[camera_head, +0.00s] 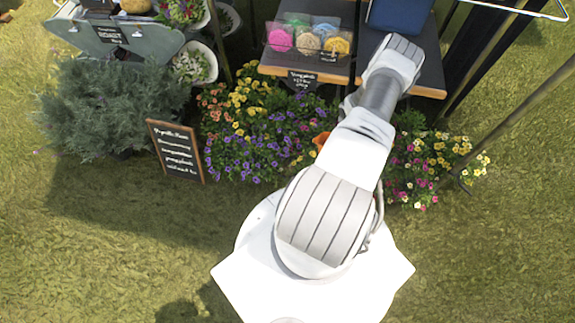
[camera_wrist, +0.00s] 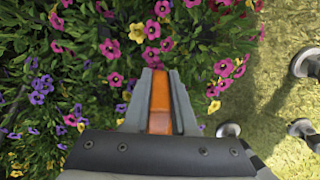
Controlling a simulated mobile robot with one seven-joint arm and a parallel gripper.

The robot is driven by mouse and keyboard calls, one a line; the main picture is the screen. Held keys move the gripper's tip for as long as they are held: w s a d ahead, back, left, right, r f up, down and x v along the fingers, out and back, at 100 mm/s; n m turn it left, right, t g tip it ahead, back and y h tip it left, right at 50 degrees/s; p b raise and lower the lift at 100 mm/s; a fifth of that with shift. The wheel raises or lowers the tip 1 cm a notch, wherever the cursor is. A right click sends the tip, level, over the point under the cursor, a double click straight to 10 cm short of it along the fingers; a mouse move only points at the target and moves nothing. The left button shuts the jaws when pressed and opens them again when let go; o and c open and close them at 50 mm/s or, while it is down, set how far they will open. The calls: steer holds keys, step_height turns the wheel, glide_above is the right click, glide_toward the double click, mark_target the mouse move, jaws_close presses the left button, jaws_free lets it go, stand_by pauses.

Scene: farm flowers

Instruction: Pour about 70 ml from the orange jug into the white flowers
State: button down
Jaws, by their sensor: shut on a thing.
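The orange jug shows as a small orange patch (camera_head: 321,139) beside my arm in the head view; the rest is hidden behind the arm. In the wrist view, my gripper (camera_wrist: 159,82) is shut on the orange jug (camera_wrist: 160,104), of which only a narrow strip shows between the fingers. Pink, purple and yellow blooms lie beyond the fingers in that view. I cannot clearly pick out the white flowers; a white bowl (camera_head: 209,64) at the upper left holds greenery with small pale specks. The jug's mouth and contents are not visible.
Purple and yellow flowers (camera_head: 258,140) grow left of my arm, pink and yellow ones (camera_head: 425,165) right of it. A chalkboard sign (camera_head: 175,150), a grey-green shrub (camera_head: 115,105) and a dark shelf (camera_head: 428,70) stand nearby. Open grass (camera_head: 90,250) lies in front.

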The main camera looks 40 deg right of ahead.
steer(key=shift+w+a+r+g+h, duration=0.25)
steer(key=shift+r+g+h, duration=0.15)
steer(key=shift+h, duration=0.2)
steer(key=shift+w+a+r+g+h, duration=0.25)
steer(key=shift+r+h, duration=0.1)
steer(key=shift+r, duration=0.15)
steer(key=shift+w+a+r+g+h, duration=0.1)
steer(key=shift+a+r+g+h, duration=0.2)
steer(key=shift+r, duration=0.2)
steer(key=shift+a+r+h+p, duration=0.1)
steer(key=shift+h+p, duration=0.15)
steer(key=shift+p, duration=0.05)
steer(key=shift+w+a+r+g+h+p, duration=0.2)
steer(key=shift+w+a+g+h+p, duration=0.2)
steer(key=shift+a+g+h, duration=0.15)
steer(key=shift+w+a+h, duration=0.35)
steer(key=shift+a, duration=0.05)
steer(key=shift+w+a+r+g+h+b, duration=0.1)
steer(key=shift+w+a+g+h+b, duration=0.2)
steer(key=shift+a+g+h+b, duration=0.4)
steer(key=shift+d+r, duration=0.2)
steer(key=shift+r, duration=0.05)
steer(key=shift+a+h, duration=0.1)
steer(key=shift+h, duration=0.2)
steer(key=shift+w+a+r+g+h, duration=0.15)
steer(key=shift+w+a+g+h, duration=0.2)
steer(key=shift+g+h, duration=0.35)
steer(key=shift+w+a+r+g+h, duration=0.15)
steer(key=shift+w+a+g+h, duration=0.15)
steer(key=shift+g+h, duration=0.35)
